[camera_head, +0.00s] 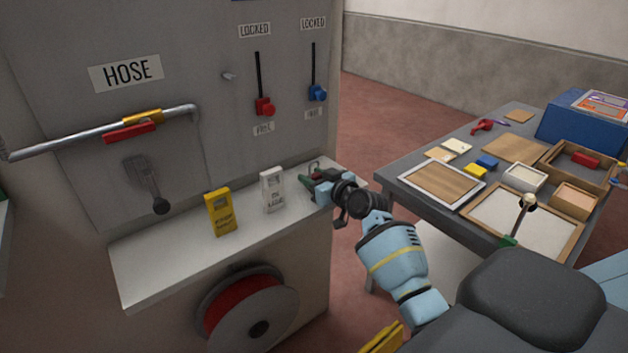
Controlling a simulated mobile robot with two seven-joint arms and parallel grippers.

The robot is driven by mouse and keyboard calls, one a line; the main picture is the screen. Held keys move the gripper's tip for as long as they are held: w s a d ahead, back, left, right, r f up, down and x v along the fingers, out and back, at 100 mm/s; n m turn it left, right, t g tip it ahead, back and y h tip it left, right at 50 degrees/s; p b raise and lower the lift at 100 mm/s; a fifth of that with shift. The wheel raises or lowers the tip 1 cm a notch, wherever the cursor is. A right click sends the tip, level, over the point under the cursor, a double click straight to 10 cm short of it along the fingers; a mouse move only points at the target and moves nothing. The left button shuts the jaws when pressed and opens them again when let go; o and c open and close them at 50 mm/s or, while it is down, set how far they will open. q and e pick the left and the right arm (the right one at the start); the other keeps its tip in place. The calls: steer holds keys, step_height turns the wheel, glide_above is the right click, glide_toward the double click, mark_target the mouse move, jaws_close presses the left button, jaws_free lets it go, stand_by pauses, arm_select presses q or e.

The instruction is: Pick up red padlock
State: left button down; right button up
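My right gripper (308,184) reaches in over the right end of the pale shelf, with green at its fingertips. A small thin loop with a hint of red (315,167) shows just behind the fingertips. It may be the red padlock's shackle, but the gripper hides its body, and I cannot tell whether the fingers hold it. Whether the fingers are open or shut does not show.
A yellow tag (221,212) and a white tag (272,189) stand on the pale shelf (165,272) left of the gripper. A hose reel (258,328) is below. The grey panel stands behind. A cluttered dark table (392,183) is at the right, with a red item (487,126).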

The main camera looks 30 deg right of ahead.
mark_target(314, 162)
steer(key=c, duration=0.3)
steer(key=shift+r, duration=0.1)
